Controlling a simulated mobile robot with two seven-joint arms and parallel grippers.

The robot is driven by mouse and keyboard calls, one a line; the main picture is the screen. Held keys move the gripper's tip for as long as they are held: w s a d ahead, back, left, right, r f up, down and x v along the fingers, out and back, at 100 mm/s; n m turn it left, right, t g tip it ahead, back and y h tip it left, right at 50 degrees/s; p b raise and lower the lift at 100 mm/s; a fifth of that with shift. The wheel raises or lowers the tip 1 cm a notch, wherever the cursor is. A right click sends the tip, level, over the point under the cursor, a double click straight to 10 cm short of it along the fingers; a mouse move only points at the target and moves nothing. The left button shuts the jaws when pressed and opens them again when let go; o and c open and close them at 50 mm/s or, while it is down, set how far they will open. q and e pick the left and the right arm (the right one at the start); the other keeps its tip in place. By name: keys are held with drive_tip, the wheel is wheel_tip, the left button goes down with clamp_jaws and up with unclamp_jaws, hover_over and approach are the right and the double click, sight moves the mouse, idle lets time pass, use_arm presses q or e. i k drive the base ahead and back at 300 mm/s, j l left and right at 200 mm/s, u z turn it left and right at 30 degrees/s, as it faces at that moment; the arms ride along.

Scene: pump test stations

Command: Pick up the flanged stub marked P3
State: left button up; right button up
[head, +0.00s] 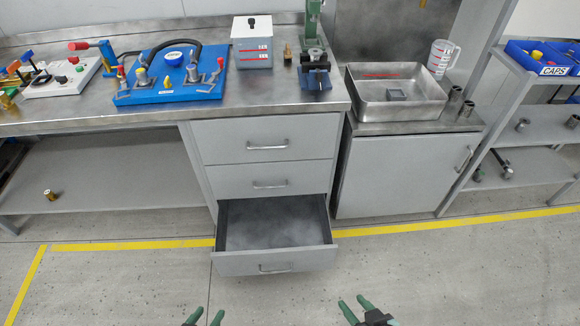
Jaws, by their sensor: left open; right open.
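No P3 marking is legible, so I cannot tell which part is the flanged stub. Small grey metal cylindrical parts stand beside the sink basin, one nearer the front (467,108) and one behind it (455,93). More grey metal parts lie on the right rack, including one on its middle shelf (522,124) and one on its lower shelf (507,172). My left gripper (206,318) is open and empty at the bottom edge. My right gripper (356,306) is open and empty to its right. Both are far in front of the furniture.
The bottom drawer (275,262) is pulled out and looks empty. The workbench (150,117) carries a blue pump board (172,85), a grey box (252,45) and a vise (316,75). A metal basin (365,108) is right of it. The floor in front is clear.

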sight(314, 53)
drive_tip(key=k, duration=0.85)
drive_tip(key=k+u, duration=0.2)
drive_tip(key=u, duration=0.25)
drive_tip(key=k+j+u, duration=0.1)
drive_tip(key=u, duration=1.8)
drive_tip(key=k+l, duration=0.1)
drive_tip(key=l, duration=0.95)
drive_tip(key=k+l, duration=0.15)
drive_tip(key=l, duration=0.4)
drive_tip(key=k+l+u, duration=0.1)
drive_tip(key=l, duration=0.45)
drive_tip(key=k+l, duration=0.1)
drive_tip(key=l, duration=0.4)
